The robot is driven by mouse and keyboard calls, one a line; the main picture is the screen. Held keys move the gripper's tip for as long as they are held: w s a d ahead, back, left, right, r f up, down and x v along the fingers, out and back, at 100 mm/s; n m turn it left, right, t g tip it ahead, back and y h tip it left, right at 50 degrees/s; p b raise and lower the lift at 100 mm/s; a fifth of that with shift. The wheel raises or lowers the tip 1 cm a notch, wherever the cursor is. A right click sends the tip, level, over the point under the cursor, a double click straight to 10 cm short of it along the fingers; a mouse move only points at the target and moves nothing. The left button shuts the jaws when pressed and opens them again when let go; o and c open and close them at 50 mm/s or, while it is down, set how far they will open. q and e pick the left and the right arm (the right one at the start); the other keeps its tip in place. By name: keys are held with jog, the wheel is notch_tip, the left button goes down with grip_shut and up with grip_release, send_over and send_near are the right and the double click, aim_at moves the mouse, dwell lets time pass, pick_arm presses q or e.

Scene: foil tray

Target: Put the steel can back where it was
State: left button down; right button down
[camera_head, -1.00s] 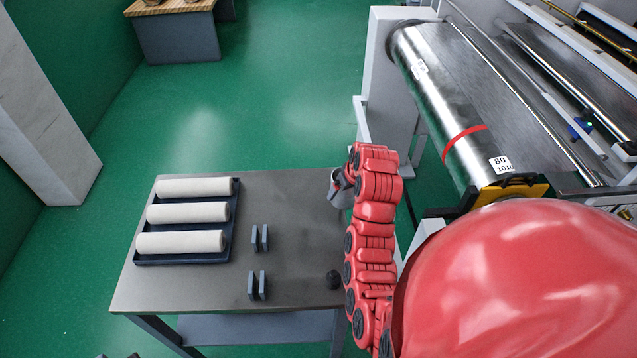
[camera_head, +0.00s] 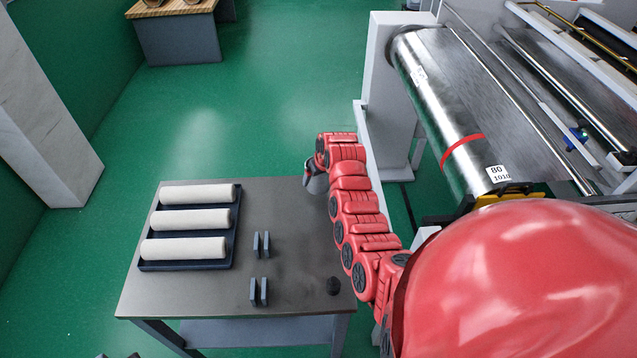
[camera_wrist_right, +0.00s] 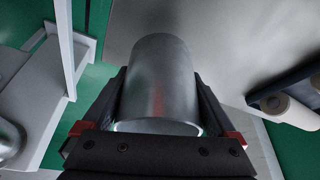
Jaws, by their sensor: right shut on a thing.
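The steel can (camera_wrist_right: 160,80) is a plain grey metal cylinder between the two dark fingers of my right gripper (camera_wrist_right: 160,105) in the right wrist view. The gripper is shut on it. In the head view my right gripper (camera_head: 311,172) is at the far right corner of the grey table (camera_head: 285,205), and a small pale part of the can (camera_head: 317,184) shows below it. I cannot tell whether the can touches the tabletop.
A dark tray (camera_head: 190,265) with three white rolls (camera_head: 195,219) fills the table's left side. Two pairs of small blue-grey blocks (camera_head: 260,244) and a black knob-like piece (camera_head: 333,286) stand nearer the front. The table's far middle is clear. A large roller machine (camera_head: 450,105) stands right.

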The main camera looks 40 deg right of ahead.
aim_at(319, 184)
jog(key=shift+f+p, duration=0.55)
jog(key=shift+p, duration=0.05)
jog(key=shift+f+p, duration=0.4)
jog(key=shift+f, duration=0.6)
jog(key=shift+f, duration=0.1)
jog(key=shift+f, duration=0.2)
grip_release()
jog(key=shift+r, duration=0.1)
jog(key=shift+r, duration=0.1)
